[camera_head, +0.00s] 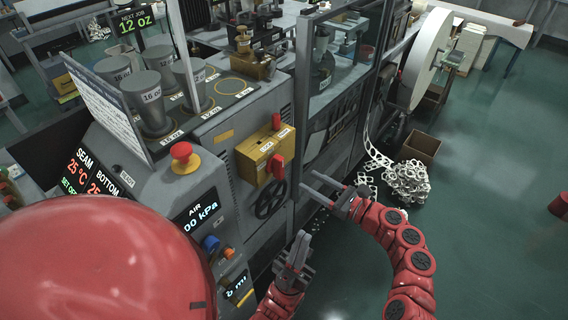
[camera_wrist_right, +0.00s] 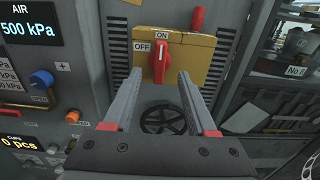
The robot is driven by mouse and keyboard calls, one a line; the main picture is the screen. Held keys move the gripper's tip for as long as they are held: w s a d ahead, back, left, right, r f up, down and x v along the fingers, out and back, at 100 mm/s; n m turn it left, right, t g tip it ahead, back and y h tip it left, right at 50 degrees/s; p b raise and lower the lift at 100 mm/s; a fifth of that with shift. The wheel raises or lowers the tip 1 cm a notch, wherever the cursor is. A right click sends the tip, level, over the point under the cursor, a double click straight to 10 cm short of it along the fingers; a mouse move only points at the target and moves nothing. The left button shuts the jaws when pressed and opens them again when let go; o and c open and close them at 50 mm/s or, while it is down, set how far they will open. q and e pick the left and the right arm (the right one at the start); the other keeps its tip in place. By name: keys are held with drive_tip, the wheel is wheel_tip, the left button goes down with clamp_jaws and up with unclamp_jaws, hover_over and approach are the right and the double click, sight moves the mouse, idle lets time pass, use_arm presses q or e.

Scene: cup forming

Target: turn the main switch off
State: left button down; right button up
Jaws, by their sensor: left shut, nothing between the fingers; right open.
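The main switch is a red handle (camera_wrist_right: 160,62) on a yellow box (camera_wrist_right: 203,60) on the machine's front. The handle stands upright, pointing at the ON label; the OFF label is to its left. In the head view the yellow box (camera_head: 252,150) and red handle (camera_head: 277,166) also show. My right gripper (camera_head: 309,181) is open and empty, in front of the box. In the right wrist view its fingers (camera_wrist_right: 155,82) are spread on either side below the handle, apart from it. My left gripper (camera_head: 299,240) is shut and empty, lower down near the machine's front.
A red mushroom button (camera_head: 183,157) and a blue knob (camera_head: 211,244) sit on the panel to the left. A black handwheel (camera_wrist_right: 163,118) is below the box. A second red part (camera_wrist_right: 198,19) is at the box's upper right. Green floor (camera_head: 480,220) is open to the right.

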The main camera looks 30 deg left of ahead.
sight(283, 165)
drive_tip(key=a, duration=0.3)
drive_tip(key=a+b, duration=0.1)
drive_tip(key=a, duration=0.2)
drive_tip(key=a+b, duration=0.1)
drive_tip(key=a, duration=0.2)
drive_tip(key=shift+w+f, duration=0.15)
drive_tip(key=shift+w, duration=0.15)
drive_tip(key=shift+w+a, duration=0.2)
drive_tip(key=shift+a, duration=0.6)
clamp_jaws()
